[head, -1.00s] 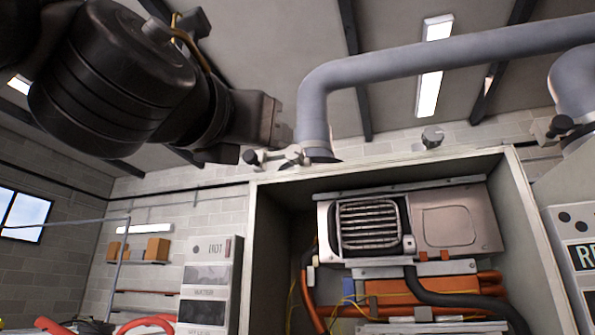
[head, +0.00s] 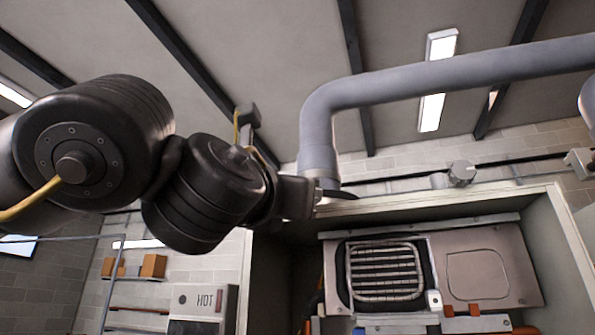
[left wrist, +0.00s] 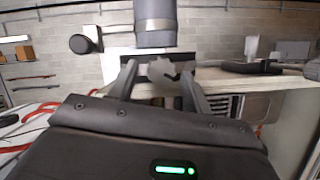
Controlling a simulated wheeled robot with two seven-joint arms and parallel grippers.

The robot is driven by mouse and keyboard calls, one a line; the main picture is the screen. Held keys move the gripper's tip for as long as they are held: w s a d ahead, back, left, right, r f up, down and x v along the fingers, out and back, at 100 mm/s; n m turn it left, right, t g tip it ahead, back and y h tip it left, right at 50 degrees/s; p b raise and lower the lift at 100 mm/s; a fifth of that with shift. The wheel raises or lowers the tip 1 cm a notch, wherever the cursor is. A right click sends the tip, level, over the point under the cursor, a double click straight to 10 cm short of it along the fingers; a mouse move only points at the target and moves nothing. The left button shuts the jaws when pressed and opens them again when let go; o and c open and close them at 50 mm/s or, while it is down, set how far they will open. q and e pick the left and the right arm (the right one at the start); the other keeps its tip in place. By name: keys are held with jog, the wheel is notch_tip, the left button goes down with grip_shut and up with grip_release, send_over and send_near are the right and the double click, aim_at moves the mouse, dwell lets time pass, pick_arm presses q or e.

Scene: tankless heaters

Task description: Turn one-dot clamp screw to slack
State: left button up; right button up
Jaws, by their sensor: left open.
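My left gripper (head: 322,196) reaches in from the left to the foot of a grey pipe (head: 318,150) on top of the heater cabinet. In the left wrist view its two fingers (left wrist: 159,70) are open, one on each side of a small grey lobed screw head (left wrist: 161,68) below the pipe's collar. I cannot tell whether the fingers touch it. A black round knob (left wrist: 80,44) on a stem sticks out left of the pipe. In the head view the gripper hides most of the clamp. No dot marks are legible. My right gripper is not in view.
The open cabinet (head: 400,206) holds a grilled heater unit (head: 385,272). Another grey knob (head: 461,173) sits behind its top edge. The ceiling space above the pipe is free.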

pick_arm(q)
jog(key=shift+w+d+r+p, duration=0.35)
jog(key=shift+w+r+p, duration=0.05)
jog(key=shift+w+r, duration=0.2)
jog(key=shift+w+f, duration=0.15)
jog(key=shift+w, duration=0.05)
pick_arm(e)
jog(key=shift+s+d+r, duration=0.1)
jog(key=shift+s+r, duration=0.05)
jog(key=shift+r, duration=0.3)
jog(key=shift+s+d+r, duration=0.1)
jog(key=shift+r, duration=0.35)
